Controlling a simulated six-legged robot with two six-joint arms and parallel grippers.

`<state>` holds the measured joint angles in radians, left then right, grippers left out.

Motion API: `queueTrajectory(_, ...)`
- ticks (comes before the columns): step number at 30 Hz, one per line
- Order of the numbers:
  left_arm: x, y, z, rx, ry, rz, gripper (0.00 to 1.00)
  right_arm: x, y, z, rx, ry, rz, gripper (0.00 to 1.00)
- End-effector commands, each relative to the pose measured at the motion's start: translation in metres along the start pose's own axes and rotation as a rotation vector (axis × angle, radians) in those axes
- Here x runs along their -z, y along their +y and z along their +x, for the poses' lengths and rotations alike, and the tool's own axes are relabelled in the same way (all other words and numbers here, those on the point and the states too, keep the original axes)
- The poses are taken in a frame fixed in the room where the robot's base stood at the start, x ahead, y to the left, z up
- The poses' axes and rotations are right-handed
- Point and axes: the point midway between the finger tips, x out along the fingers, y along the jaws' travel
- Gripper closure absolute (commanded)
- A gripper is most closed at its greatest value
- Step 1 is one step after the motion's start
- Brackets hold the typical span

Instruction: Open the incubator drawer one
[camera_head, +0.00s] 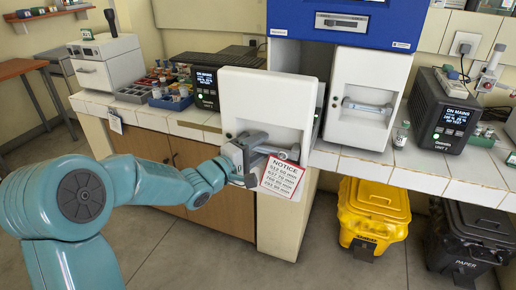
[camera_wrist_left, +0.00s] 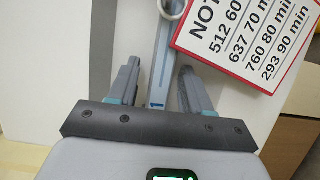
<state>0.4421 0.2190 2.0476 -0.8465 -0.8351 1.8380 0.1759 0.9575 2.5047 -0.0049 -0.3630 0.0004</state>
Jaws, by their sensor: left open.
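The incubator (camera_head: 405,22) is a blue unit with two white drawer fronts below. The left drawer front (camera_head: 262,92) stands well forward of the body, pulled out over the bench edge. The right drawer front (camera_head: 385,68) is flush, with a grey bar handle (camera_head: 368,107). My left gripper (camera_head: 257,150) is at the left drawer's handle. In the wrist view, the open fingers of my left gripper (camera_wrist_left: 157,78) stand on either side of the grey handle bar (camera_wrist_left: 160,62), with gaps visible. My right gripper is out of view.
A notice card (camera_head: 281,177) hangs in front of the left drawer, right beside my gripper. A yellow bin (camera_head: 375,205) and a black bin (camera_head: 475,235) stand under the bench. Black power units (camera_head: 445,110) and a tube rack (camera_head: 170,88) occupy the bench top.

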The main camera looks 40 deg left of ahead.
Motion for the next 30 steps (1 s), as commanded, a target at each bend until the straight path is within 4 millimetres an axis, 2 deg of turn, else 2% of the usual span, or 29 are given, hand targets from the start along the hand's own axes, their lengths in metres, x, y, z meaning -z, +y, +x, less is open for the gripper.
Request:
queueTrajectory(4,0.001,0.0,-0.007,0.0,0.002,0.0,0.51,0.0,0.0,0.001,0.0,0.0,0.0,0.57)
queueTrajectory(8,0.001,-0.001,-0.03,0.001,0.004,0.001,0.51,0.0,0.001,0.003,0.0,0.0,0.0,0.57)
queueTrajectory(15,0.001,0.0,-0.094,0.001,0.007,0.002,0.51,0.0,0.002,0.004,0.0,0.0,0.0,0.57)
queueTrajectory(21,0.001,0.0,-0.139,0.001,0.005,0.001,0.51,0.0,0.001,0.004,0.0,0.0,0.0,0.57)
queueTrajectory(25,0.001,0.0,-0.156,0.001,0.004,0.0,0.51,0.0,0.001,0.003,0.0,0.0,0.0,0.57)
queueTrajectory(30,0.0,0.0,-0.164,0.001,0.001,0.0,0.51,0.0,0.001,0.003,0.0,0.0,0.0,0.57)
